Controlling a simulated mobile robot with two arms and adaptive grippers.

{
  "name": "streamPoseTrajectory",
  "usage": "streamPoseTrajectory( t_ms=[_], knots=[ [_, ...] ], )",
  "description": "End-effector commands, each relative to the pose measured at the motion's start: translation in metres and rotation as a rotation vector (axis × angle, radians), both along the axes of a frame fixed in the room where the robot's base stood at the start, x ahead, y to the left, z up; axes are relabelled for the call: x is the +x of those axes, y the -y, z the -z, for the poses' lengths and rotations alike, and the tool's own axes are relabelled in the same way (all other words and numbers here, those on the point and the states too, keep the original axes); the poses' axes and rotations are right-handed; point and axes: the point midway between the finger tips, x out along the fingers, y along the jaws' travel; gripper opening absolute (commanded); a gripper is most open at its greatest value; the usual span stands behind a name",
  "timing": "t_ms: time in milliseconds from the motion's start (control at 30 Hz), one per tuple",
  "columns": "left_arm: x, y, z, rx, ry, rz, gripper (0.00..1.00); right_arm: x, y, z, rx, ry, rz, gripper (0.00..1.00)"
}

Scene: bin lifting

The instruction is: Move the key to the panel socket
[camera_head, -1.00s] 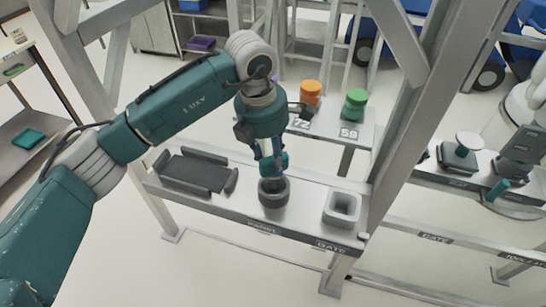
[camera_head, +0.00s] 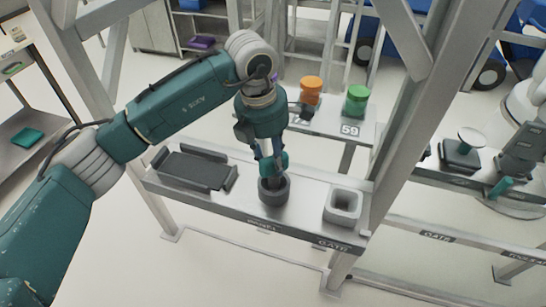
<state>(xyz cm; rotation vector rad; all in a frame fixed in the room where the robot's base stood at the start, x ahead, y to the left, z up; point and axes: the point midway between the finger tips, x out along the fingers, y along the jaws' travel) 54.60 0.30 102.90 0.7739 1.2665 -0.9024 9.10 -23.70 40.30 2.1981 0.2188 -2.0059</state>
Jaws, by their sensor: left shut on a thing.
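My left gripper (camera_head: 272,166) points down over the dark round socket (camera_head: 273,192) on the middle of the shelf. It is shut on a small teal key (camera_head: 281,161), which the fingers partly cover. The key's lower end is at the socket's mouth; I cannot tell whether it is inside or just above. The label on the shelf edge below this socket reads as PANEL. A light grey square socket (camera_head: 343,205) stands to the right, above the GATE label. My right gripper is not in view.
A dark tray (camera_head: 196,170) lies on the shelf's left end. Behind, a bench holds an orange-lidded jar (camera_head: 311,90) and a green jar (camera_head: 355,102). A slanted metal post (camera_head: 405,140) rises right of the shelf. Another bench with a grey device (camera_head: 460,154) is further right.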

Motion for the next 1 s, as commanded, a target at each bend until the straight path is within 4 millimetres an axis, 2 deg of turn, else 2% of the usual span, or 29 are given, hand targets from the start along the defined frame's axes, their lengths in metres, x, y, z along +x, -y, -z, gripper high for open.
streamPoseTrajectory(
  t_ms=[1000],
  knots=[
    [0.0,0.0,0.018,0.0,0.001,0.0,0.0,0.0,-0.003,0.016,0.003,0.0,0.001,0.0]
  ],
)
